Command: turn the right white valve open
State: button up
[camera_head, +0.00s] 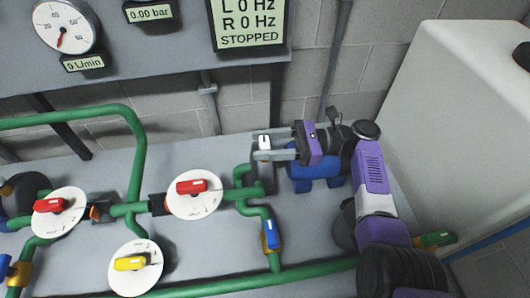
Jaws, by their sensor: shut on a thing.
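The right white valve (264,142) has a small white handle and sits on the green piping in the middle right of the head view. My gripper (259,147) comes in from the right, with one finger above and one below the white handle. It is shut on the handle. The fingers hide part of the valve, and its exact handle angle is hard to tell.
Red-handled valves (191,187) (50,204) and a yellow-handled valve (130,263) on white discs lie left. A blue-handled valve (270,233) is just below. A blue pump (318,183) sits under my arm. The display (248,24) reads "L 0 Hz, R 0 Hz, STOPPED"; another reads 0.00 bar.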

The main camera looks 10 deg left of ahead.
jog(key=shift+a+r+n+g+b, duration=0.1)
jog(key=shift+n+g+b, duration=0.5)
jog(key=shift+g+b, duration=0.3)
jog(key=o, duration=1.4)
jog(key=shift+c, duration=0.2)
jog(key=b+v, duration=0.2)
jog(key=v, duration=0.5)
jog(key=shift+w+d, duration=0.15)
jog(key=shift+d, duration=0.25)
jog(key=shift+r, duration=0.1)
